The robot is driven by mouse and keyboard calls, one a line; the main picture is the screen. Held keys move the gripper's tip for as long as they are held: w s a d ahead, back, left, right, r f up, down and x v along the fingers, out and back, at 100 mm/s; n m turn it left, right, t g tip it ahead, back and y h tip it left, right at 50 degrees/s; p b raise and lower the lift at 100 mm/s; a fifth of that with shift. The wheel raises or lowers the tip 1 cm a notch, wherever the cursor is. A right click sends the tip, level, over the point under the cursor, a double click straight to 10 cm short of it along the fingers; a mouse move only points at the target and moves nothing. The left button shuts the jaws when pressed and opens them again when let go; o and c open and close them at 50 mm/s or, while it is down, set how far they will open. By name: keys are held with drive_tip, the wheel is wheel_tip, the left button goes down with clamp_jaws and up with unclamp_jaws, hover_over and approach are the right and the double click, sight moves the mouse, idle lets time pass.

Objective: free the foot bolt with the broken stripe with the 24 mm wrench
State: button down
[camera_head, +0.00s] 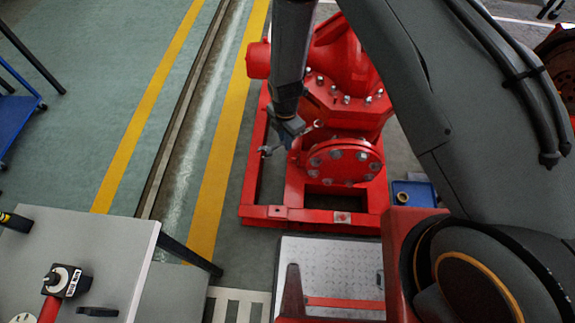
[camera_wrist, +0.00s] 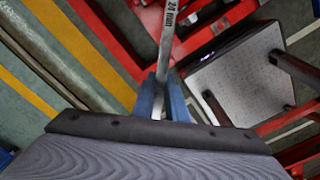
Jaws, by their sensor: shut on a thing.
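My gripper (camera_head: 287,130) hangs at the left side of the red pump (camera_head: 338,70), above its red base frame (camera_head: 252,165). In the wrist view, the blue fingers of my gripper (camera_wrist: 162,100) are shut on the 24 mm wrench (camera_wrist: 168,42), a grey steel bar with "24 mm" marked on it. The wrench points away from my gripper and its far end is out of the wrist view. In the head view, a small grey piece beside the fingers looks like a wrench end. I cannot make out the foot bolt with the broken stripe in either view.
A round flange (camera_head: 345,163) with several bolts faces forward on the pump. A grey bench (camera_head: 105,250) with a red-handled tool (camera_head: 66,281) stands at lower left. A blue tray (camera_head: 414,193) lies right of the frame. The floor left of the frame is clear.

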drive_tip(key=w+f+b, duration=0.3)
drive_tip(key=f+b, duration=0.7)
drive_tip(key=w+f+b, duration=0.3)
drive_tip(key=f+b, duration=0.8)
drive_tip(key=w+f+b, duration=0.3)
drive_tip(key=f+b, duration=0.7)
drive_tip(key=f, duration=0.1)
drive_tip(key=shift+b, duration=0.35)
drive_tip(key=shift+s+a, duration=0.1)
drive_tip(key=w+a+f+m+b, duration=0.2)
drive_tip(key=w+m+b, duration=0.2)
drive_tip(key=w, duration=0.1)
drive_tip(key=w+a+f+m+b, duration=0.2)
drive_tip(key=w+m+b, duration=0.2)
drive_tip(key=w+m, duration=0.1)
drive_tip(key=shift+w+a+f, duration=0.35)
drive_tip(key=shift+w+a, duration=0.05)
drive_tip(key=shift+w, duration=0.4)
drive_tip(key=shift+f, duration=0.7)
idle(0.5)
